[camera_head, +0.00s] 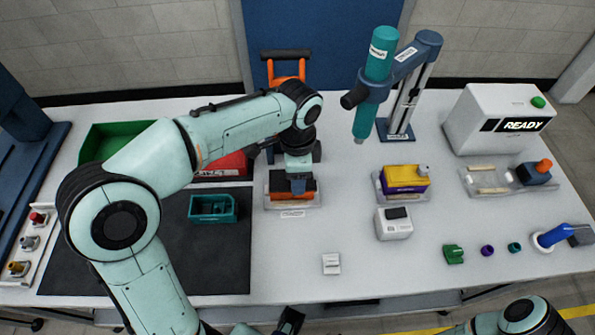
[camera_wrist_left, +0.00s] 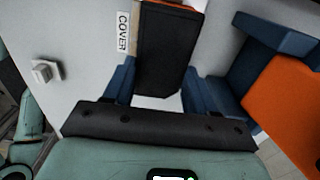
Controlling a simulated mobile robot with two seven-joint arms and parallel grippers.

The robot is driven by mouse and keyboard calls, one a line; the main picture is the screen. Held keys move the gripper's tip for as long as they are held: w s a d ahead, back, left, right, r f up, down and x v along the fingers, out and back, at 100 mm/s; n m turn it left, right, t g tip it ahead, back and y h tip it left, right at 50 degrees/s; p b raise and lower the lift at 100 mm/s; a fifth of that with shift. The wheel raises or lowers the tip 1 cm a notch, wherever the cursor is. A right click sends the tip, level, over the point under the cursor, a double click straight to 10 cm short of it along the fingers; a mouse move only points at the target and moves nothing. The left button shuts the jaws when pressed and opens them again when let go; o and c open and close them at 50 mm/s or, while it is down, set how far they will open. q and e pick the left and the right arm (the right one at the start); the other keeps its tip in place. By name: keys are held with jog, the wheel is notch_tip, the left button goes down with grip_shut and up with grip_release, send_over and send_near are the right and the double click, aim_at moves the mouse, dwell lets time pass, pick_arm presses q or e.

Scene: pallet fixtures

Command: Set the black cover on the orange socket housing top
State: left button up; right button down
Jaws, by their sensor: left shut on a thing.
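My left gripper (camera_head: 297,186) reaches down over the orange socket housing (camera_head: 274,186), which stands on a light tray (camera_head: 272,204) left of the table's middle. In the left wrist view the blue fingers of my left gripper (camera_wrist_left: 155,90) are shut on the black cover (camera_wrist_left: 166,55). Orange of the housing (camera_wrist_left: 182,4) shows along the cover's edge at the top. I cannot tell whether the cover rests fully on the housing, as the fingers and wrist hide part of both. A dark part at the bottom edge may be my right gripper; its fingers are unclear.
A blue fixture with an orange handle (camera_head: 287,66) stands close behind; its blue and orange parts (camera_wrist_left: 285,110) show in the wrist view. A teal bin (camera_head: 213,208) is left. A yellow-and-purple housing (camera_head: 405,180) and white device (camera_head: 394,223) are right. A white block (camera_head: 331,263) lies in front.

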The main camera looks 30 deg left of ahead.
pick_arm(q)
jog(key=o, duration=1.1)
notch_tip(320, 180, up, 13)
jog(key=p, duration=0.3)
jog(key=shift+r, duration=0.2)
pick_arm(e)
jog(key=r, duration=0.1)
jog(key=w+r, duration=0.1)
jog(key=r, duration=0.1)
jog(key=shift+w+r, duration=0.15)
